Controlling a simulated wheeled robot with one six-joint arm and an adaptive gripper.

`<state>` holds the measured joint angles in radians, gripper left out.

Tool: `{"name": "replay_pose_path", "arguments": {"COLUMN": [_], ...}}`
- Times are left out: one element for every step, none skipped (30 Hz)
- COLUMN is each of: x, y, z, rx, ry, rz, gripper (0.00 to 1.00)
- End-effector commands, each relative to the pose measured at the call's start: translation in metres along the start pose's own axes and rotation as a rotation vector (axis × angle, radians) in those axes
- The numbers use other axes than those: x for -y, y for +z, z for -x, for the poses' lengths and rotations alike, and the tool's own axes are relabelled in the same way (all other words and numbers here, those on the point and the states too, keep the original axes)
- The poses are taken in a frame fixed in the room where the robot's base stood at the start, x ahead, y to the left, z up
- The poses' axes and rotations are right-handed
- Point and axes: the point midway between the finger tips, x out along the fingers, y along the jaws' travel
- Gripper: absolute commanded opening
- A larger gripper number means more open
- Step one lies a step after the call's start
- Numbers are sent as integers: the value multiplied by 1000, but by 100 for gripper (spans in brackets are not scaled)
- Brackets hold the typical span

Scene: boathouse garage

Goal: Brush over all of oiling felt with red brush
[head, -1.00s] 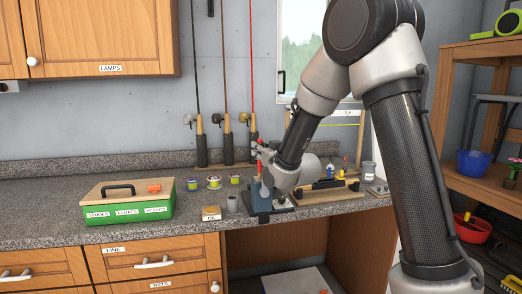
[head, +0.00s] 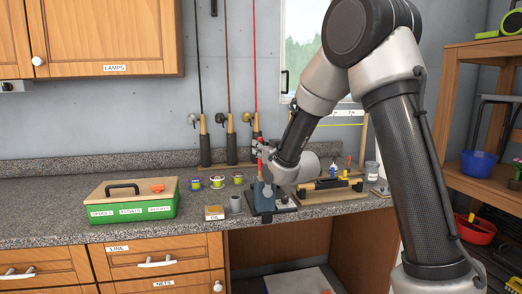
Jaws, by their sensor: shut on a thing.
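My gripper (head: 266,162) is over the counter at the middle, shut on the slim red brush (head: 260,152), which is held roughly upright. The brush's lower end is hidden by the gripper and the blue-grey block (head: 263,197) just below it. That block stands on a dark base near the counter's front edge. The oiling felt is not clear to me.
A grey cup (head: 235,204) stands beside the blue-grey block. Several spools (head: 217,182) and a green tackle box (head: 133,201) are to the left. A wooden tray of tools (head: 328,192) and a jar (head: 372,172) are to the right. Fishing rods stand behind.

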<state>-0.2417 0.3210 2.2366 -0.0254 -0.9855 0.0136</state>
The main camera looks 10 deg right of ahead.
Motion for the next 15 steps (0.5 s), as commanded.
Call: {"name": "replay_pose_path", "arguments": {"x": [0, -1, -1, -2, -2, -3, -3, -4, -4, -4, -3, -3, -3, -2, -2], "y": [0, 0, 1, 1, 1, 2, 2, 2, 2, 2, 2, 2, 2, 2, 2], "z": [-1, -2, -4, -6, -7, -9, -10, -11, -11, -11, -10, -9, -8, -6, -4], "rx": [0, 0, 0, 0, 0, 0, 0, 0, 0, 0, 0, 0, 1, 1, 1], "ry": [0, 0, 0, 0, 0, 0, 0, 0, 0, 0, 0, 0, 0, 0, 0], "rz": [0, 0, 0, 0, 0, 0, 0, 0, 0, 0, 0, 0, 0, 0, 0], "gripper": [0, 0, 0, 0, 0, 0, 0, 0, 0, 0, 0, 0, 0, 0, 0]}}
